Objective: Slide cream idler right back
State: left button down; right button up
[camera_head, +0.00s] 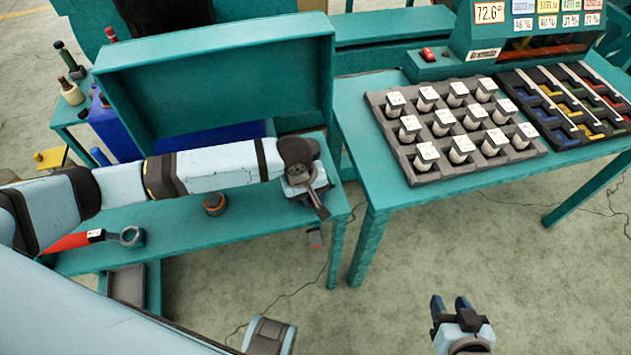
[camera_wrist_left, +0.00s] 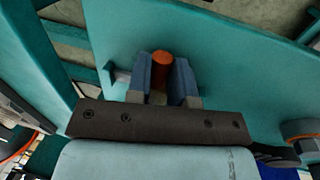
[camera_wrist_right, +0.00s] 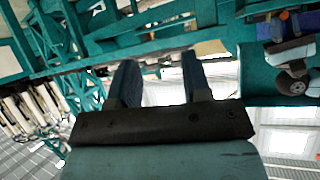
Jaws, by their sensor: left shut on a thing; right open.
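My left gripper (camera_head: 316,205) is over the right end of the near teal bench. In the left wrist view its two fingers are shut on an upright orange-brown cylinder (camera_wrist_left: 161,68), with a paler tan part low between the fingers. I cannot tell whether this piece belongs to the cream idler; no idler shows clearly as cream, and the arm hides part of the bench. My right gripper (camera_head: 450,303) is open and empty over the bare floor at lower right. Its spread fingers also show in the right wrist view (camera_wrist_right: 158,78).
An orange-brown round knob (camera_head: 214,205) and a red-handled ring tool (camera_head: 130,237) lie on the near bench (camera_head: 180,222). A tall teal panel (camera_head: 215,85) stands behind it. The right table holds a grey tray (camera_head: 440,177) of white-topped spools and a dark rack (camera_head: 560,137).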

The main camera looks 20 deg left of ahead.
pick_arm(q)
jog(key=a+p, duration=0.1)
jog(key=p, duration=0.1)
jog(key=r+p, duration=0.1)
jog(key=p, duration=0.1)
jog(key=shift+s+a+r, duration=0.15)
jog(key=shift+s+a, duration=0.05)
jog(key=shift+a, duration=0.2)
jog(key=shift+s+a+f+p, duration=0.25)
jog(key=shift+a+p, duration=0.1)
jog(key=shift+p, duration=0.5)
jog(key=shift+s+a+f, duration=0.1)
jog(key=shift+f, duration=0.1)
pick_arm(e)
jog(key=shift+s+d+r+g+h, duration=0.2)
jog(key=shift+d+r, duration=0.1)
jog(key=shift+r, duration=0.2)
jog(key=shift+s+d+r+g+h, duration=0.1)
jog(key=shift+s+d+r, duration=0.15)
jog(key=shift+r, duration=0.2)
